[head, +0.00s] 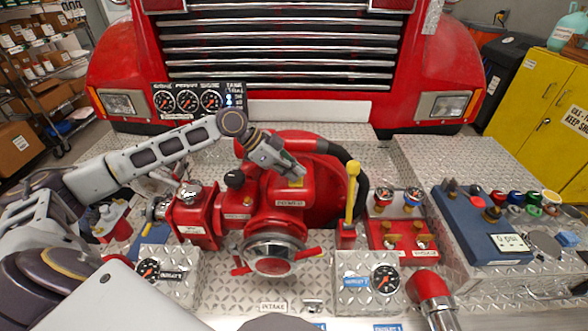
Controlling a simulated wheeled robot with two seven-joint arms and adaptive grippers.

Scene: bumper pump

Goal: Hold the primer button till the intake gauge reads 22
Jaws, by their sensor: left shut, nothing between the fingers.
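My left gripper (298,174) is shut and empty. Its tips point down and right, over the top of the red pump (262,215) in the middle of the head view. A small yellow part (296,184) shows just below the tips; I cannot tell whether they touch it. A white label sits below it, too small to read surely. The primer button cannot be picked out surely. The intake gauge (164,101) seems to be the left dial on the black gauge panel (199,100) at the back; its reading is too small to tell. My right gripper is out of view.
A yellow lever (351,192) stands upright right of the pump. Two lower dials (385,279) flank the chrome intake cap (273,254).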

